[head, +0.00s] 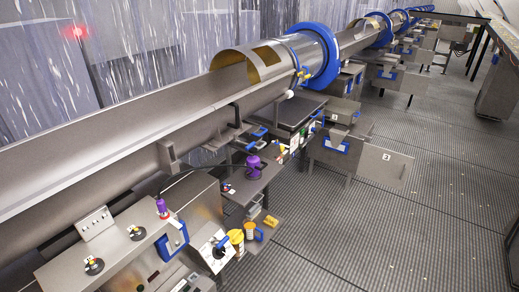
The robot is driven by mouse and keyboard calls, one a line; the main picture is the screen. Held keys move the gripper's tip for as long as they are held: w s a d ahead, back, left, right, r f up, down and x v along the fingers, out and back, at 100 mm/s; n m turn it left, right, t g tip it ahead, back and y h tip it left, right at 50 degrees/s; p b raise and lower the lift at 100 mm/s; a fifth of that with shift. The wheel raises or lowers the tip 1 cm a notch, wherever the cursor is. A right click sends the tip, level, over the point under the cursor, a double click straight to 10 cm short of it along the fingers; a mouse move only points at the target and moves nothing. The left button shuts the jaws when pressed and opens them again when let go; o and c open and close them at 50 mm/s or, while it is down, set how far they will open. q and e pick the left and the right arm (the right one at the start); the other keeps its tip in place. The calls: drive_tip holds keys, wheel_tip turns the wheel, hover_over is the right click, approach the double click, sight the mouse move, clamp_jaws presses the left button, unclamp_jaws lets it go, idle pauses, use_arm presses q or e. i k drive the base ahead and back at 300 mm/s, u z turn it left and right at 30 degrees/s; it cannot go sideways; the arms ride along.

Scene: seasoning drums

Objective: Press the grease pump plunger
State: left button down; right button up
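No part labelled as a grease pump shows clearly. A purple object (254,164) stands on a grey shelf beside the long trough, with a thin dark hose or cable near it. A smaller purple object (162,205) stands upright on the nearer metal cabinet. Either could be the grease pump; they are too small to tell, and I cannot make out a plunger. Neither my left nor my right gripper is in view.
A long metal trough (110,130) runs back to a drum with a blue ring (318,55). A metal cabinet (112,250) with knobs stands at front left. Yellow containers (237,238) sit on a low shelf. The ribbed floor (400,220) is mostly clear at right.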

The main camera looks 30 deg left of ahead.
sight(254, 150)
drive_tip(key=z, duration=0.45)
drive_tip(key=i, duration=2.7)
drive_tip(key=u, duration=1.4)
drive_tip(key=i, duration=0.85)
drive_tip(key=u, duration=0.85)
